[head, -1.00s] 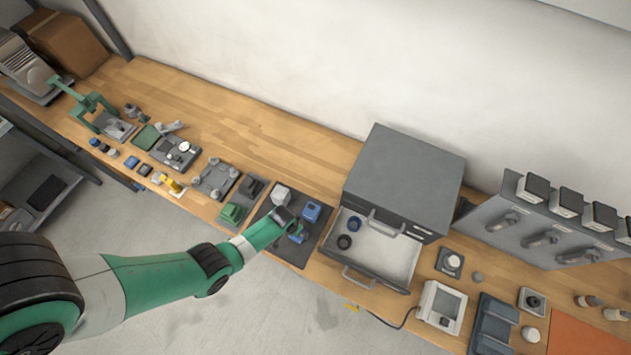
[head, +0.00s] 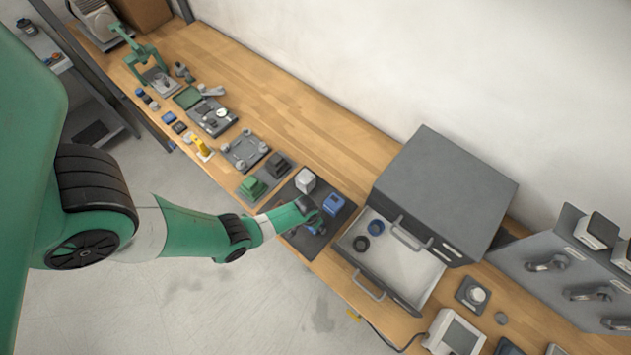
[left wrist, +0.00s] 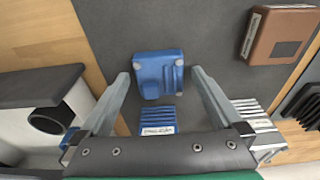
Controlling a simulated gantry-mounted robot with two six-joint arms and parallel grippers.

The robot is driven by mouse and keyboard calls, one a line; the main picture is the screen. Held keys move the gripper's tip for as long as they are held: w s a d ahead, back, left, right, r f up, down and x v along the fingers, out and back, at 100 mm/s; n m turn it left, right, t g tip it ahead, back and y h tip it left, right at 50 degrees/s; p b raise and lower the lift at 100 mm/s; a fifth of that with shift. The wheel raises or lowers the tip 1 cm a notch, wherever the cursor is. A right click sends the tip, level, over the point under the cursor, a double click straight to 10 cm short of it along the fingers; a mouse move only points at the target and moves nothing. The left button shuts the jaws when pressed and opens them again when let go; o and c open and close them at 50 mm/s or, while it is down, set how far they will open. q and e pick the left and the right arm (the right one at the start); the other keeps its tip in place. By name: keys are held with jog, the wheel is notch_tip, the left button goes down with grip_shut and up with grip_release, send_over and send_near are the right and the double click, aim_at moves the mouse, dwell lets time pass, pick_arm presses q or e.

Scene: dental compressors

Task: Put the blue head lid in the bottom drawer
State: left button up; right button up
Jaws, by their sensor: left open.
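The blue head lid (left wrist: 160,68), a squarish block with grey corners, lies on the dark mat (left wrist: 218,45). In the head view it shows partly behind my gripper (head: 316,226). My left gripper (left wrist: 160,73) is open, pointing down over it, with one finger on each side of the lid in the wrist view; contact cannot be told. It also shows in the head view (head: 312,218). The bottom drawer (head: 432,272) of the grey cabinet (head: 450,185) is pulled out, holding a black ring (head: 361,243) and a blue ring (head: 376,227). My right gripper is not in view.
A second blue block (head: 334,203) with fins and a pale block (head: 305,180) stand close by on the mat. Green (head: 252,187) and dark (head: 278,164) blocks lie left. A narrow wood strip separates mat and drawer. The drawer's middle is clear.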

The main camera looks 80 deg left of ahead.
pick_arm(q)
grip_shut()
dwell(0.5)
